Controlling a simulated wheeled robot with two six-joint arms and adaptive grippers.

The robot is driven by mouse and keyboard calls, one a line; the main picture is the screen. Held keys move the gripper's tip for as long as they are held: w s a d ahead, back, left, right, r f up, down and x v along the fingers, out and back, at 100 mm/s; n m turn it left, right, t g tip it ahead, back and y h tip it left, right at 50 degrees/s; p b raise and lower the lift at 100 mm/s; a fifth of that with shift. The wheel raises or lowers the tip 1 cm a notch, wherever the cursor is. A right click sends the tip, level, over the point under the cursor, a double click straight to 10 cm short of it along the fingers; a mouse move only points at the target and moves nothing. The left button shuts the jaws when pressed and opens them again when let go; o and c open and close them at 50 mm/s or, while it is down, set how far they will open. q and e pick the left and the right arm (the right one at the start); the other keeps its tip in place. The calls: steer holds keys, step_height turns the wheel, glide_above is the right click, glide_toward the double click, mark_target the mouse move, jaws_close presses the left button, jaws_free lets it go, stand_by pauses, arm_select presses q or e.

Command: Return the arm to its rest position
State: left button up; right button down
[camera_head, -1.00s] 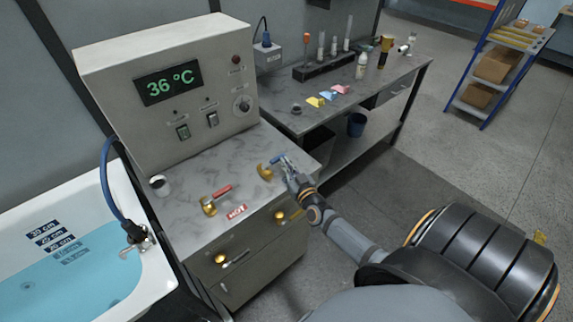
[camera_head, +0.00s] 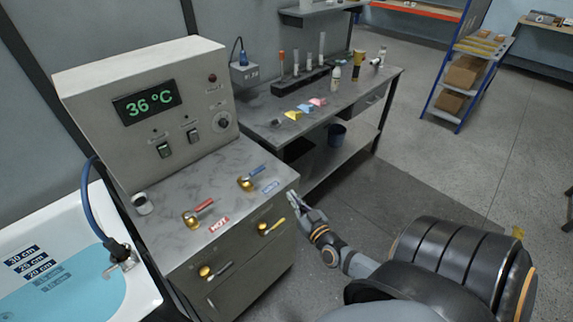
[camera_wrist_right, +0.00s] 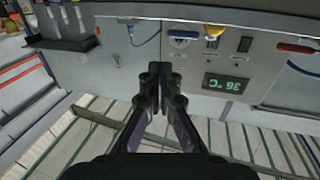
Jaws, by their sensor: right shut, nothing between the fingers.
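My right gripper (camera_head: 298,204) is shut and empty. It is in the air just right of the cabinet's front edge, apart from the taps. In the right wrist view my right gripper (camera_wrist_right: 160,72) shows with its fingers together. The blue-handled tap (camera_head: 252,178) and the red-handled tap (camera_head: 198,212) stand on the marble-topped cabinet (camera_head: 165,240). The control box (camera_head: 150,95) behind them reads 36 °C, and its display also shows in the right wrist view (camera_wrist_right: 225,84). My left gripper is not seen.
A bathtub (camera_head: 130,292) with blue water stands at the lower left. A workbench (camera_head: 350,95) with test tubes, a bottle and coloured papers is behind. A blue shelf rack (camera_head: 462,75) with boxes stands further right. The floor (camera_head: 440,175) between is clear.

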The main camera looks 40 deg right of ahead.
steer(key=s+a+f+n+g+y, duration=0.1)
steer(key=s+f+g, duration=0.5)
steer(key=f, duration=0.9)
steer(key=s+a+f+g, duration=0.1)
steer(key=s+f+g, duration=0.2)
steer(key=s+f, duration=0.8)
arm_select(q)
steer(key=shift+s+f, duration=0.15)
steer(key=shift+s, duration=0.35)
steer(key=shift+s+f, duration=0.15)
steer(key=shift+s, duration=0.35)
arm_select(e)
steer(key=s+a+f+g, duration=0.3)
steer(key=s+f, duration=0.5)
steer(key=s, duration=0.1)
steer(key=s+a+f+n+g+y, duration=0.1)
steer(key=s+a+f+g, duration=0.3)
steer(key=s+f, duration=0.5)
steer(key=shift+g, duration=0.3)
